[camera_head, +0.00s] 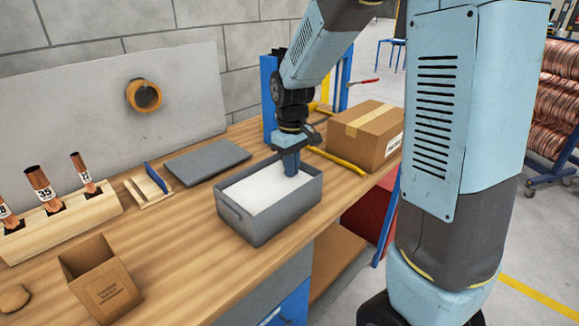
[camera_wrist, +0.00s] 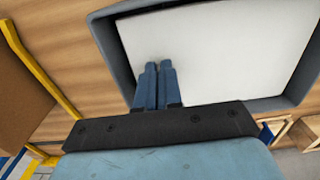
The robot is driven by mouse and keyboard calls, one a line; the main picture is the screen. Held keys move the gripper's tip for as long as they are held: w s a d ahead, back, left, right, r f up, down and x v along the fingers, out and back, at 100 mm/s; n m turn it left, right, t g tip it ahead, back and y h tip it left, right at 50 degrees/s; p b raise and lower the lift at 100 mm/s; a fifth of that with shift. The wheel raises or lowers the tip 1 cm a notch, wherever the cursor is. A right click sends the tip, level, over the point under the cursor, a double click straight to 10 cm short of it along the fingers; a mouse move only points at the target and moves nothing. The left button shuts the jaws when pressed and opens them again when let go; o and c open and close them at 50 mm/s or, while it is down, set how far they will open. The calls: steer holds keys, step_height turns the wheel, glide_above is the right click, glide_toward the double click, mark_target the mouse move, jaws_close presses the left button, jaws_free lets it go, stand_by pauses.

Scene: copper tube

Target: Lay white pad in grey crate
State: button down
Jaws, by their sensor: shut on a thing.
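The grey crate (camera_head: 262,226) stands on the wooden bench near its front edge, and its rim (camera_wrist: 104,38) also shows in the wrist view. The white pad (camera_head: 262,192) lies flat inside the crate, below the rim, and covers most of the opening. It fills much of the wrist view (camera_wrist: 230,50). My gripper (camera_head: 291,170) points down into the crate at its far right part. Its blue fingers (camera_wrist: 159,68) are close together and shut on the pad. The fingertips' exact grip on the pad is hard to see.
A closed cardboard box (camera_head: 365,136) and a yellow bar (camera_head: 338,161) lie right of the crate. A grey flat plate (camera_head: 207,160) lies behind left. An open cardboard box (camera_head: 100,280) and a wooden block with copper tubes (camera_head: 62,222) stand left.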

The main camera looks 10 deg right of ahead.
steer(key=shift+f, duration=0.55)
stand_by(0.4)
steer(key=c, duration=1.2)
jaws_free()
steer(key=shift+r, duration=0.1)
step_height(320, 180, up, 14)
steer(key=shift+f, duration=0.25)
steer(key=s+d+r+m+t, duration=0.1)
steer(key=s+d+m+t, duration=0.1)
steer(key=s, duration=0.4)
steer(key=s+d+r+m+t, duration=0.1)
steer(key=s+d+m, duration=0.1)
steer(key=s+d, duration=0.2)
steer(key=s+d+r+m+t, duration=0.1)
steer(key=s+d+m+t, duration=0.1)
steer(key=s, duration=0.8)
steer(key=shift+s+d+r+m+t, duration=0.1)
steer(key=shift+d+r+m+t, duration=0.25)
steer(key=shift+d, duration=0.35)
